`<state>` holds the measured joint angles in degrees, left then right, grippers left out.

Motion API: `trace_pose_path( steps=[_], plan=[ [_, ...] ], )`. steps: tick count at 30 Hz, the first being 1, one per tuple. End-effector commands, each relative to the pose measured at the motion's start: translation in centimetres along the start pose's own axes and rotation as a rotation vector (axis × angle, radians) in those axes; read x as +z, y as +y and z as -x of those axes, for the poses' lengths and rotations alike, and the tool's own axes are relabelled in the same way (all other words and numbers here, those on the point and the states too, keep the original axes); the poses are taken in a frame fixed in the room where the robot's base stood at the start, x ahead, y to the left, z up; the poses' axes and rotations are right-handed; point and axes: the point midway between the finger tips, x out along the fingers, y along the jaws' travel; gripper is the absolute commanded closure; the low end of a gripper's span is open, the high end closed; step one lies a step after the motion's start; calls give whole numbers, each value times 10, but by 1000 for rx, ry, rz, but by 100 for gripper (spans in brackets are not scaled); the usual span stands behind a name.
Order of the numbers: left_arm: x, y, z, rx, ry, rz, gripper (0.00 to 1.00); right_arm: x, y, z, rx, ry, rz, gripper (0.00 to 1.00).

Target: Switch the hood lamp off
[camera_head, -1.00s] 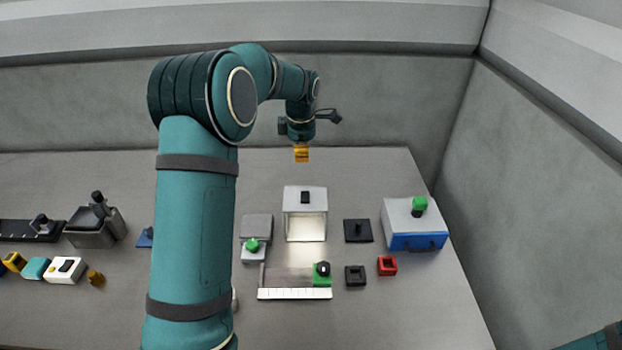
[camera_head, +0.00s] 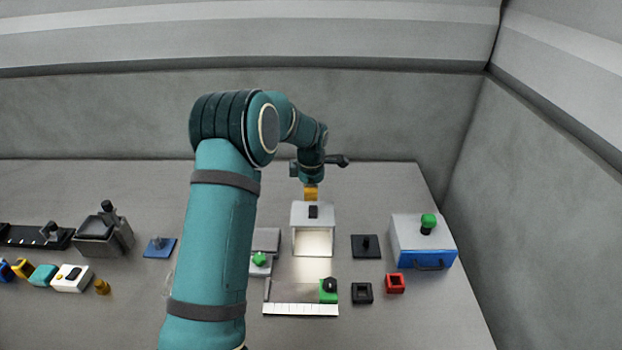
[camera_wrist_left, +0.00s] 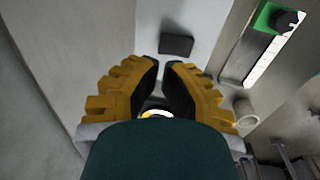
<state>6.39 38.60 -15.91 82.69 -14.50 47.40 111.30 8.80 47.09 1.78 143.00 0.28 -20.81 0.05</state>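The hood (camera_head: 298,219) is a white box with an open front on the table, and its inside glows brightly, so the lamp is lit. A black switch (camera_head: 313,212) sits on its top; it also shows in the left wrist view (camera_wrist_left: 176,45), just beyond the fingertips. My left gripper (camera_head: 310,197) hangs at the back edge of the hood's top, close to the switch. In the wrist view its yellow fingers with black pads (camera_wrist_left: 160,64) come together at the tips with nothing between them. Touching cannot be made out. My right gripper is out of view.
Right of the hood are a black plate with a knob (camera_head: 365,252) and a blue-fronted box with a green knob (camera_head: 405,234). In front lie a white ruler strip (camera_head: 300,310), a green block (camera_head: 328,297), a black block (camera_head: 362,299) and a red block (camera_head: 395,290).

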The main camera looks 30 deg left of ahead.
Motion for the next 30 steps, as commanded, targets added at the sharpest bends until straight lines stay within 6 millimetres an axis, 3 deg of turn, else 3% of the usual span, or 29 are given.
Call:
trace_pose_path(
  steps=[3,9,23,30],
  plan=[
    [-1,0,-21,-3,0,2,100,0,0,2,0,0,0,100],
    [-1,0,-42,0,0,2,100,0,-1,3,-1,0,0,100],
    [0,0,-47,0,-1,1,100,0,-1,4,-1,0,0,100],
    [0,2,-58,-90,2,2,100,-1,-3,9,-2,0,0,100]
  ],
)
